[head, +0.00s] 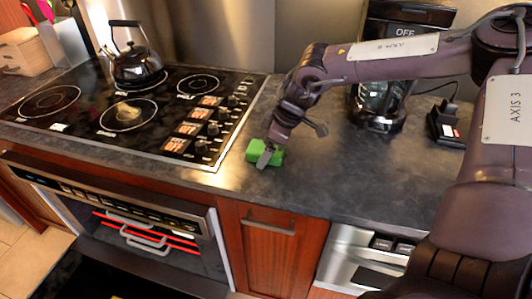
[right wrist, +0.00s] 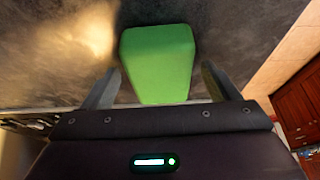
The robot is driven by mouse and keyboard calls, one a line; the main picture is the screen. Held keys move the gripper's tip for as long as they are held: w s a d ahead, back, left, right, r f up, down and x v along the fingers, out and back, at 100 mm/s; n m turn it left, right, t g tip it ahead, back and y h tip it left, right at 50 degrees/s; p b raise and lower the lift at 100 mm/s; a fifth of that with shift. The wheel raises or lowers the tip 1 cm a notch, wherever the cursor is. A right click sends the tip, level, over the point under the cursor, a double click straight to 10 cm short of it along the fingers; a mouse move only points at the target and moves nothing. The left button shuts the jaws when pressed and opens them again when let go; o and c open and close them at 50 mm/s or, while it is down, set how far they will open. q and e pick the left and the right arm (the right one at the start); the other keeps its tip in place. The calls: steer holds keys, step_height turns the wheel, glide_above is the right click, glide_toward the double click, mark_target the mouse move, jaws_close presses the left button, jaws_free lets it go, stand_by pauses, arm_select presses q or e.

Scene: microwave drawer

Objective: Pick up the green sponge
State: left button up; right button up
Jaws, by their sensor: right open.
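The green sponge (head: 254,150) lies on the dark countertop, just right of the cooktop in the head view. My right gripper (head: 267,156) is down at the sponge and covers part of it. In the right wrist view the sponge (right wrist: 158,62) sits between the two fingers of my right gripper (right wrist: 159,88). The fingers are apart, with gaps on both sides of the sponge. My left gripper is in neither view.
A black cooktop (head: 125,112) with a dark kettle (head: 137,68) is at the left. A coffee maker (head: 380,100) stands at the back right. An open microwave drawer (head: 150,232) is below the cooktop. The countertop (head: 330,175) right of the sponge is clear.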

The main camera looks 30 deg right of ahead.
steer(key=shift+f, duration=0.1)
stand_by(0.4)
steer(key=c, duration=1.1)
steer(key=shift+o, duration=0.2)
steer(key=shift+r+p, duration=0.45)
steer(key=shift+p, duration=0.15)
step_height(320, 180, up, 20)
steer(key=b, duration=0.2)
steer(key=shift+f, duration=0.15)
